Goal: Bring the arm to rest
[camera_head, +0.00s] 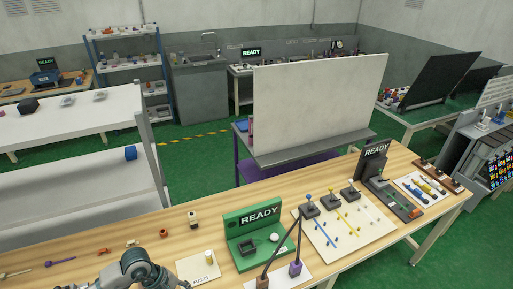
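A grey arm of mine comes in at the bottom left of the head view, low over the front of the wooden table (100,240). Its gripper end is cut off by the bottom edge, so I cannot see whether the fingers are open or shut, or whether they hold anything. My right arm and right gripper do not show.
A green READY stand (250,225), a pale board with pegs (345,240) and a black READY device (374,160) stand to the right. A cream card (190,265) and small loose parts lie near my arm.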

